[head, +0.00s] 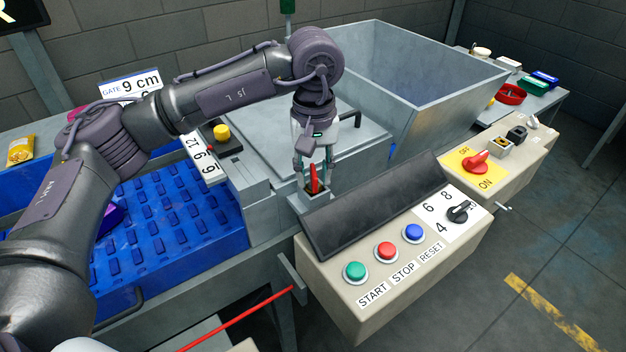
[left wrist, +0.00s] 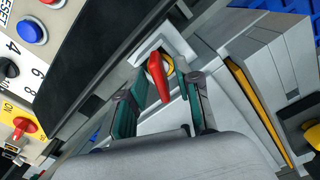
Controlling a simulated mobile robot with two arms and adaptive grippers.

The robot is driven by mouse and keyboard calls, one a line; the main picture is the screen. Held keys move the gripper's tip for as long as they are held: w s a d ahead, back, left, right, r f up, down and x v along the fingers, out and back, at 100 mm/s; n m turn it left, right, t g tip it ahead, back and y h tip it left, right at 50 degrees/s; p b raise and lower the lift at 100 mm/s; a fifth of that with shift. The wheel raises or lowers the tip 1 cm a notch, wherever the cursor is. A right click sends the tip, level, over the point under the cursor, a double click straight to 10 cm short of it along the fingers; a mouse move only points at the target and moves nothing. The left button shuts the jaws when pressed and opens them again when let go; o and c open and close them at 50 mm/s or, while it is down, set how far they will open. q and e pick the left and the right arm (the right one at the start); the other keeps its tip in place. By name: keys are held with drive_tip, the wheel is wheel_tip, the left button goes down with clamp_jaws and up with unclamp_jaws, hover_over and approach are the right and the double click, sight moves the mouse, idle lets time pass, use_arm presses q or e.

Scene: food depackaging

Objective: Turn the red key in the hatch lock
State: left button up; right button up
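The red key (head: 314,181) stands in the hatch lock (head: 313,200), a small grey block beside the hatch. In the left wrist view the red key (left wrist: 158,76) sits in a yellow-ringed lock (left wrist: 169,63). My left gripper (head: 316,172) points down over the key. In the left wrist view its green-padded fingers (left wrist: 160,92) are apart, one on each side of the key, with gaps visible; I see no clear contact. The grey hatch lid (head: 350,140) lies flat behind the gripper. My right gripper is not in view.
A control box with START, STOP and RESET buttons (head: 386,251) and a dark sloped panel (head: 375,205) stands close to the right of the lock. A large metal hopper (head: 440,95) is behind. A blue conveyor (head: 165,235) lies left, and a red rotary switch (head: 476,162) right.

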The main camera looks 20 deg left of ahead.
use_arm(q)
drive_tip(key=shift+r+p, duration=1.95)
drive_tip(key=shift+r, duration=1.6)
drive_tip(key=shift+f, duration=0.1)
